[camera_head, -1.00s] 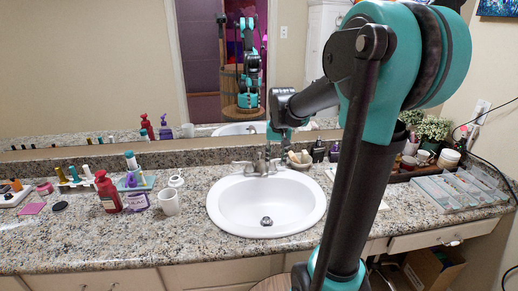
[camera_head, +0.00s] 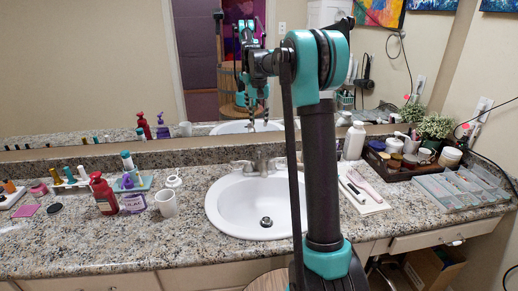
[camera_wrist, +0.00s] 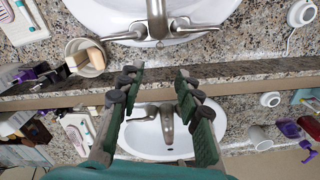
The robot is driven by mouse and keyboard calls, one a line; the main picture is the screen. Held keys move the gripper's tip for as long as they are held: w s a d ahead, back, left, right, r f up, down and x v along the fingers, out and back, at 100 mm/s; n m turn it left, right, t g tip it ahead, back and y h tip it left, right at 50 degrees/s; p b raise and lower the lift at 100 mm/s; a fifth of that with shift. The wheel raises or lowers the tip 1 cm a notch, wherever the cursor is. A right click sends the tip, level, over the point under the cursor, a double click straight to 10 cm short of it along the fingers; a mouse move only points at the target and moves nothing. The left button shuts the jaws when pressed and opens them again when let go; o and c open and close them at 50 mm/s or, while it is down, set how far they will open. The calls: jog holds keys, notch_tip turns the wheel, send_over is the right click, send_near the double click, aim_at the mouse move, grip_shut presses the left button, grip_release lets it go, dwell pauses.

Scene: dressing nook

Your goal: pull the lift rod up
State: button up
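The sink faucet (camera_head: 262,162) stands behind the white sink (camera_head: 222,212). In the wrist view the faucet (camera_wrist: 158,22) is at the top, with a handle on either side.
A stone bowl (camera_wrist: 84,57) stands near the faucet. A red bottle (camera_head: 104,195), a white mug (camera_head: 166,204) and a purple bottle (camera_head: 132,197) stand left of the sink. A white towel (camera_head: 364,192) and a dark tray (camera_head: 400,172) lie right. The mirror (camera_head: 90,75) rises behind.

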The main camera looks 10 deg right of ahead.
aim_at(259, 152)
notch_tip(259, 152, down, 14)
jog(key=shift+r, duration=0.1)
jog(key=shift+c, duration=0.3)
grip_shut()
dwell(0.3)
